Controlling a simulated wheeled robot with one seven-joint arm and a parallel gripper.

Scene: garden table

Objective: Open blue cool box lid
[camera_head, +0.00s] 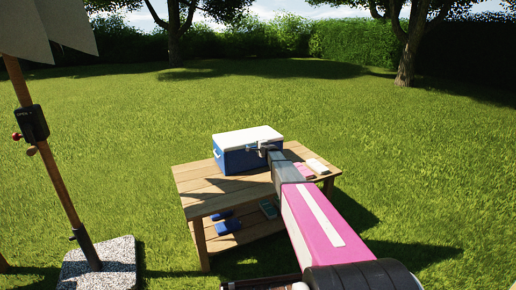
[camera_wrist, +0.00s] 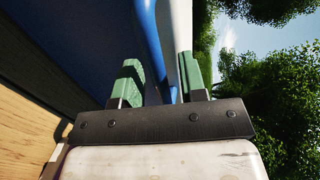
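The blue cool box (camera_head: 238,160) stands on the wooden garden table (camera_head: 195,187). Its white lid (camera_head: 247,137) looks shut. My gripper (camera_head: 262,147) is at the right front of the box, at lid height. I cannot tell whether the fingers touch the lid.
Pink and pale items (camera_head: 304,170) lie on the table top right of the box, close to my arm. Blue items (camera_head: 226,222) and a green item (camera_head: 268,209) lie on the lower shelf. A parasol pole (camera_head: 55,175) with a stone base (camera_head: 100,268) stands at left. Lawn surrounds the table.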

